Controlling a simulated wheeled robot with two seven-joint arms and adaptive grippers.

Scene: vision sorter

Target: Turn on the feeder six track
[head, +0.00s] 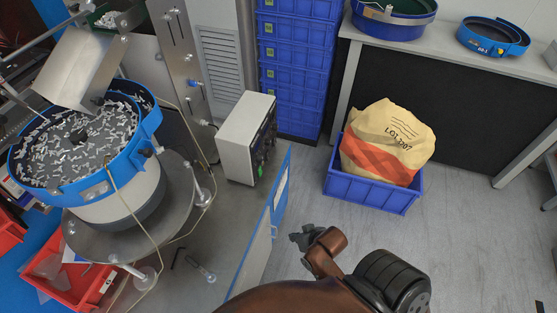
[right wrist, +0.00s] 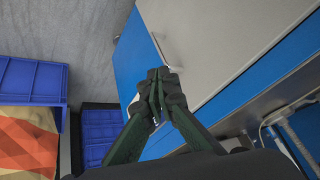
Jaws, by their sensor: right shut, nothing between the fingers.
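The bowl feeder (head: 85,150), a blue-rimmed round bowl full of small white parts, stands on a round metal plate at the left in the head view. A light grey control box (head: 240,135) sits on the bench to its right. Its dark front with small knobs or lights faces right; its labels are too small to read. My right gripper (head: 299,238) is shut and empty, right of the bench and apart from the box. It also shows in the right wrist view (right wrist: 158,80), in front of a grey and blue cabinet surface. My left gripper is not in view.
A blue-edged panel (head: 262,232) stands between the bench and my right gripper. A blue crate (head: 370,192) with a beige sack (head: 388,142) is on the floor. Stacked blue crates (head: 293,75) stand behind. Grey floor (head: 460,240) is open at right.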

